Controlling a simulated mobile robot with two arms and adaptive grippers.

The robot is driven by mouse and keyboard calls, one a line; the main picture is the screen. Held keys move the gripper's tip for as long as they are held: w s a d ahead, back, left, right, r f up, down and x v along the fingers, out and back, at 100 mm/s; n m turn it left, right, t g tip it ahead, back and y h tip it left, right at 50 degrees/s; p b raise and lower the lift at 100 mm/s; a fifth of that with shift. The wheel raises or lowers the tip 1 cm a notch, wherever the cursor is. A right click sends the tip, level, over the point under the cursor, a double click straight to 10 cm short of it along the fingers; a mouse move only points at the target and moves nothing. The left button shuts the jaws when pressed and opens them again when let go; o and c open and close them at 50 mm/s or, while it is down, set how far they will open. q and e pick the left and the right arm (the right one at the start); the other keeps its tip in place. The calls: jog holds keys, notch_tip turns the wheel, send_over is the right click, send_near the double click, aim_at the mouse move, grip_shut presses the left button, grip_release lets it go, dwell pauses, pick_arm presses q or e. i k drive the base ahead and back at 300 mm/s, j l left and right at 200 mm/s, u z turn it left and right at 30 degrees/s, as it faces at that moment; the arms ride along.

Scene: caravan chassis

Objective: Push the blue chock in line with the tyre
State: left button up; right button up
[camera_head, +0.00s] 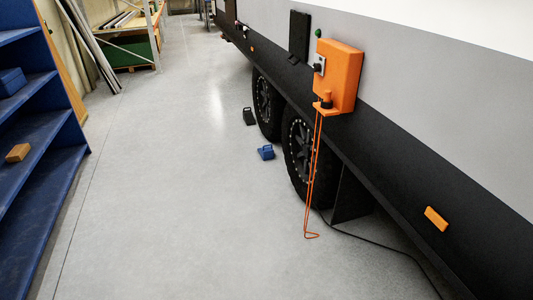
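The blue chock (266,153) lies on the floor left of the nearer tyre (299,155), with a visible gap between them. It has a handle on top. A black chock (249,117) stands farther back, beside the farther tyre (266,105). Both tyres are under the caravan's dark lower side. Neither of my grippers shows in this view.
An orange box (341,72) sticks out from the caravan wall, with an orange cord hanging to the floor. A black cable (385,241) runs along the floor. Blue shelves (52,170) stand at left. The floor between is clear.

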aim_at(266, 153)
jog(key=i+u, duration=0.35)
jog(key=i, duration=3.55)
